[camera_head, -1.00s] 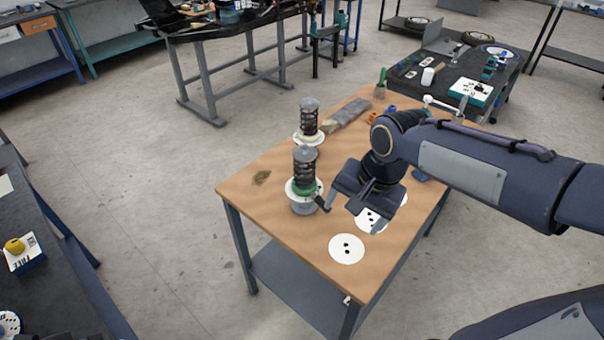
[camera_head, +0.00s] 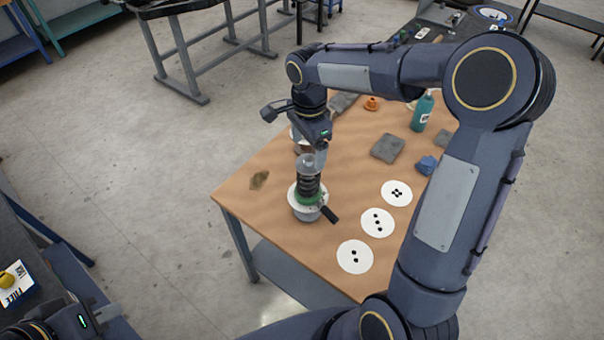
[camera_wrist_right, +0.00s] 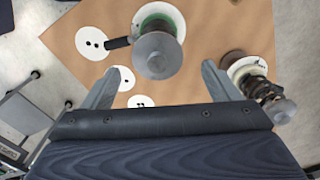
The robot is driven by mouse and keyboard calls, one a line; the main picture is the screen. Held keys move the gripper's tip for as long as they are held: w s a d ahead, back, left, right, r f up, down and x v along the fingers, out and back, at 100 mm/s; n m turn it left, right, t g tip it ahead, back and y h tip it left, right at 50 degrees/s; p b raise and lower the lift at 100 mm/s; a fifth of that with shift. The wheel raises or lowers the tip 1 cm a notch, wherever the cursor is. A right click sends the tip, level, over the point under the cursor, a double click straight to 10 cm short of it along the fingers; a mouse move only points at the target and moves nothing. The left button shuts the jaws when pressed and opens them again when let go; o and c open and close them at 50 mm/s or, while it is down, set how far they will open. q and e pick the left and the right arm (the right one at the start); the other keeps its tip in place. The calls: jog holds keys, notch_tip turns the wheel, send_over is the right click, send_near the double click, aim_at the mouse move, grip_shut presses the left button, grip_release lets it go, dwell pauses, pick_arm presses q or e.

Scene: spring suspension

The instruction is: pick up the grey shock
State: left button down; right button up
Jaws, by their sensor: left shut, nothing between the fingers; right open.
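The front shock (camera_head: 308,184), with a grey cap, dark coil spring and green ring, stands upright on a white round seat on the wooden table. A second shock stands behind it, mostly hidden by my right arm in the head view; it shows in the right wrist view (camera_wrist_right: 268,92). My right gripper (camera_head: 318,158) is open, pointing down just above the front shock. In the right wrist view the front shock's grey cap (camera_wrist_right: 157,56) appears between the open fingertips; depth is unclear. My left gripper (camera_head: 65,328) is at the bottom left, partly cut off, empty and away from the table.
White discs with black dots, including one disc (camera_head: 355,257), lie on the table's right side. A black handle (camera_head: 328,214) sticks out beside the front shock. Behind are a grey block (camera_head: 387,148), a blue piece (camera_head: 427,165) and a teal bottle (camera_head: 422,112). The table's front-left corner is clear.

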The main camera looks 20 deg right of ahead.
aim_at(309, 167)
jog(key=f, duration=0.1)
jog(key=f+b, duration=0.1)
jog(key=f, duration=0.1)
jog(key=shift+s+b, duration=0.25)
jog(key=shift+b, duration=0.15)
notch_tip(309, 167, down, 5)
jog(key=b, duration=0.3)
jog(key=shift+w+r, duration=0.1)
jog(key=shift+r, duration=0.15)
jog(key=shift+r, duration=0.1)
grip_shut()
